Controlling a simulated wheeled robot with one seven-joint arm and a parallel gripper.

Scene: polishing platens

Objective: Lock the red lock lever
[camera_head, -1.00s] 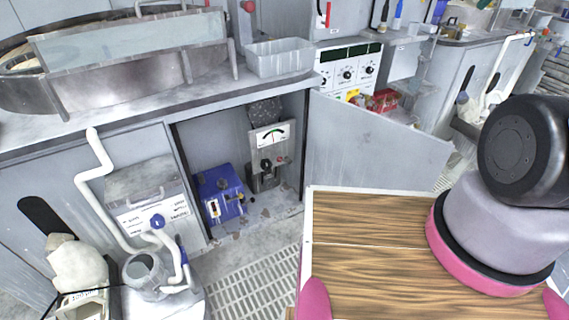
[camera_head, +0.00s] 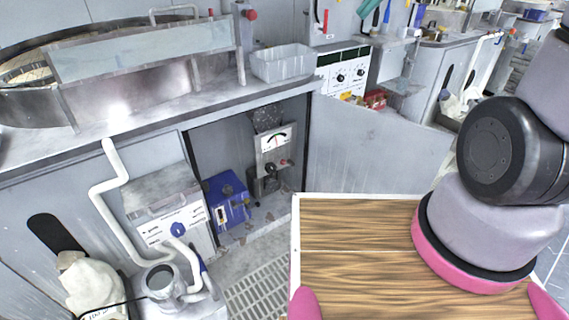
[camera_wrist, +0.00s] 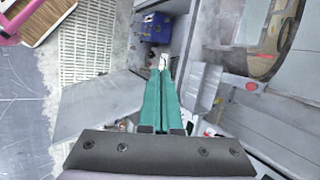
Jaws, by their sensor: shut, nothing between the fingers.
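A small red lever (camera_head: 326,21) shows on the wall panel at the top of the head view. I cannot tell for sure that it is the lock lever, or whether it is locked. A round red knob (camera_head: 251,15) on a grey post (camera_head: 243,35) is further left, behind the counter. A red knob also shows right of the fingers in the wrist view (camera_wrist: 251,86). My gripper (camera_wrist: 163,64) has long teal fingers, closed together and empty, apart from that knob.
An open cabinet door (camera_head: 375,150) juts out at the middle. A blue box (camera_head: 228,199) sits inside the cabinet. A white bent pipe (camera_head: 105,200) rises at the left. Floor grating (camera_head: 258,290) is clear.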

